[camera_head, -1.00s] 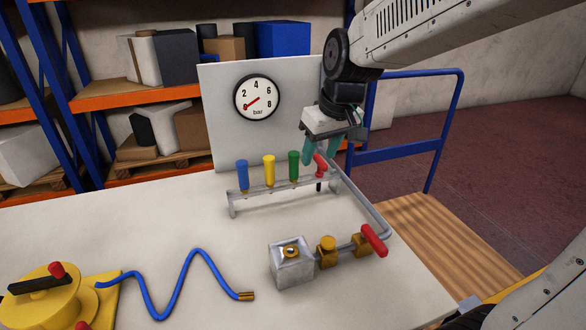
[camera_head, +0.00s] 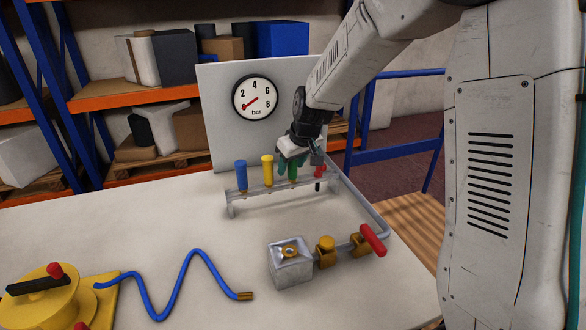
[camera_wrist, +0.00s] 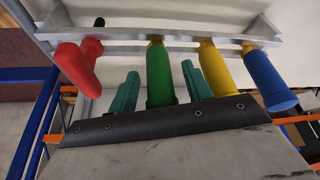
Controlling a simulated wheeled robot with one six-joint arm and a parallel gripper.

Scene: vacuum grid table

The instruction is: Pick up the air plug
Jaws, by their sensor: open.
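Coloured plug-like pieces stand upright in a grey rack (camera_head: 236,208): blue (camera_head: 241,176), yellow (camera_head: 267,170), green (camera_head: 293,171) and a red one with a black stem (camera_head: 318,171) at the right end. I cannot tell which is the air plug. My gripper (camera_head: 292,161) is open at the green piece. In the wrist view, the green piece (camera_wrist: 160,75) lies between my two teal fingers (camera_wrist: 160,84), with a narrow gap on each side. There the yellow piece (camera_wrist: 215,68) is just right of the fingers, the blue (camera_wrist: 270,80) further right, the red (camera_wrist: 77,65) left.
A blue hose (camera_head: 188,262) with a brass end (camera_head: 245,296) lies on the white table (camera_head: 190,225). A metal block (camera_head: 290,268) with brass fittings and a red lever (camera_head: 372,240) stands in front of the rack. A gauge panel (camera_head: 220,115) stands behind. A yellow device (camera_head: 50,295) is front left.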

